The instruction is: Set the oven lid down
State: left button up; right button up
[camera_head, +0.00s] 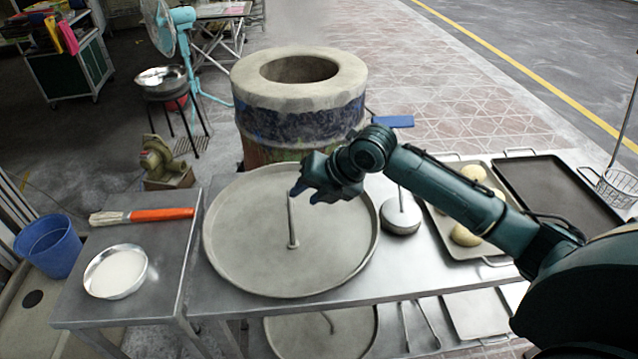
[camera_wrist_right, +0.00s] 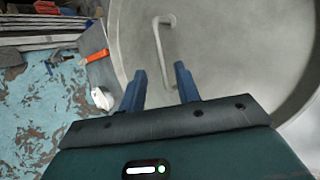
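The oven lid (camera_head: 250,235) is a wide, round grey disc with a raised rim. It appears to lie flat on the metal table in front of the barrel oven (camera_head: 300,98), whose round top opening is uncovered. The lid's bar handle (camera_head: 292,222) stands up from its middle. My right gripper (camera_head: 299,190) is over the lid at the handle's upper end. In the right wrist view its two blue fingers (camera_wrist_right: 160,88) are apart, with the handle (camera_wrist_right: 160,48) ahead of them; I see nothing clasped. My left gripper is out of view.
An orange-handled brush (camera_head: 150,215) and a white-filled bowl (camera_head: 115,271) are left of the lid. A round metal tool (camera_head: 400,217), a tray of dough (camera_head: 450,220) and a dark tray (camera_head: 555,185) stand right. A similar disc (camera_head: 320,340) shows below the tabletop.

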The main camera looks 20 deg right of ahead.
jog(key=shift+v, duration=2.25)
